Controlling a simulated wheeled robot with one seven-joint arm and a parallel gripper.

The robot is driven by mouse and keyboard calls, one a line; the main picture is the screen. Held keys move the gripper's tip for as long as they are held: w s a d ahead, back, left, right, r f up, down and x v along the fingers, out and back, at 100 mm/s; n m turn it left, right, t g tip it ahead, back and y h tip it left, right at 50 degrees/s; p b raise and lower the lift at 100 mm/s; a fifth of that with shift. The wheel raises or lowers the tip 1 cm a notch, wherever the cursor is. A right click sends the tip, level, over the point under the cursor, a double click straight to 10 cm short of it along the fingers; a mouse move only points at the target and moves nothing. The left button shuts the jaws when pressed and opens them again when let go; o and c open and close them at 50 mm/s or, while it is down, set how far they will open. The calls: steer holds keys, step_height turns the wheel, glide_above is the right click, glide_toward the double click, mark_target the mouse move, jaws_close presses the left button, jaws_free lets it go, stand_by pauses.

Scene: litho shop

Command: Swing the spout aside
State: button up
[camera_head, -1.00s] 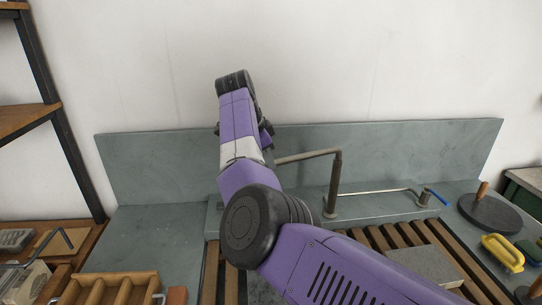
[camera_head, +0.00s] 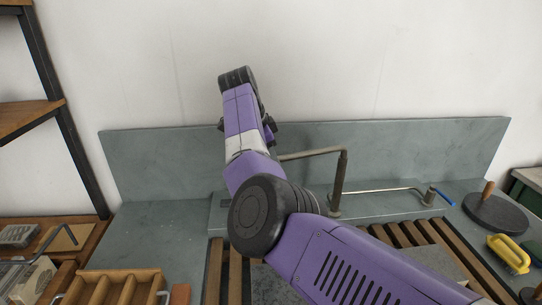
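The spout (camera_head: 312,153) is a thin bronze-grey pipe. It rises from an upright post (camera_head: 339,185) on the ledge behind the wooden slats, then runs left and passes out of sight behind my arm. Its free end is hidden. My purple and black arm reaches up and left across the middle of the head view. My gripper is hidden behind the arm's links, so I cannot see its fingers or whether it touches the spout.
A thin rod with a blue-tipped valve (camera_head: 431,196) lies right of the post. Wooden slats (camera_head: 446,253) carry a grey stone slab. A round black disc (camera_head: 495,213) and a yellow-handled brush (camera_head: 509,253) sit at right. A wooden tray (camera_head: 115,287) and shelf (camera_head: 30,117) stand at left.

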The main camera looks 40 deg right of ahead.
steer(key=b+v, duration=0.2)
steer(key=v, duration=0.5)
steer(key=shift+a+r, duration=0.15)
steer(key=shift+r, duration=0.25)
